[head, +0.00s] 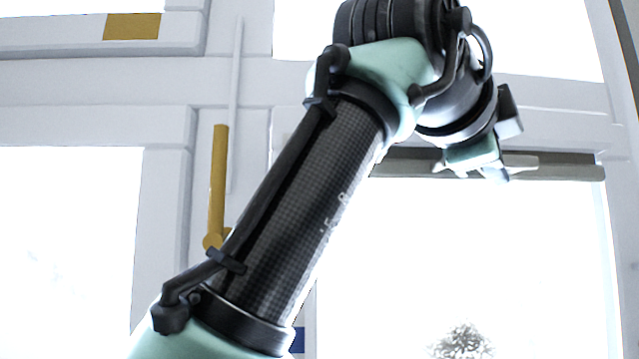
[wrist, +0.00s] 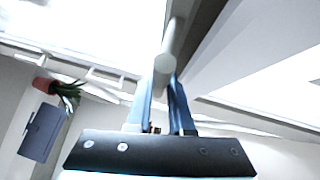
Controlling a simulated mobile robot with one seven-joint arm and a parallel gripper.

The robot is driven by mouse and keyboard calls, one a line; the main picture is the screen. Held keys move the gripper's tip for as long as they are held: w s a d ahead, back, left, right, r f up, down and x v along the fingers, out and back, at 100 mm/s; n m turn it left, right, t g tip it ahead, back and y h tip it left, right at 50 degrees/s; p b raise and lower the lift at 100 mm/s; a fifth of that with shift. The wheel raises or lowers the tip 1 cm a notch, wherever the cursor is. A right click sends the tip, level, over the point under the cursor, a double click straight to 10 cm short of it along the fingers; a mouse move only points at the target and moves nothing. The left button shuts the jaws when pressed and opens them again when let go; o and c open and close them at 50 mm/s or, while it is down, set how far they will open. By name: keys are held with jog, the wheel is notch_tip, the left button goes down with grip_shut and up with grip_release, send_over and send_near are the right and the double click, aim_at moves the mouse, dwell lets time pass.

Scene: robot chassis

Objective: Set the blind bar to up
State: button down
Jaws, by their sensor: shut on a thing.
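The blind bar (head: 565,172) is a dark grey-brown horizontal bar near the top of the bright right window pane in the head view. It looks level, and my arm hides part of its left side. My gripper (head: 492,172) is at the bar. In the wrist view a pale round-ended rod (wrist: 166,64), apparently part of the bar, lies at the tips of my blue fingers (wrist: 166,90). The fingers are shut on it. The exact contact is hard to see in the glare.
A brass window handle (head: 217,180) stands upright on the white frame left of my arm. A bright left pane (head: 65,250) is beside it. The wrist view shows a potted plant (wrist: 66,92) and a blue-grey box (wrist: 43,132) at the left, away from my fingers.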

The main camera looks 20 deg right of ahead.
jog(key=c, duration=0.8)
grip_release()
jog(key=shift+r, duration=0.35)
jog(key=shift+s+a+f+b, duration=0.1)
jog(key=shift+s+a+b, duration=0.05)
jog(key=shift+a+b, duration=0.15)
jog(key=b+v, duration=0.5)
jog(key=v, duration=0.7)
jog(key=shift+a, duration=0.2)
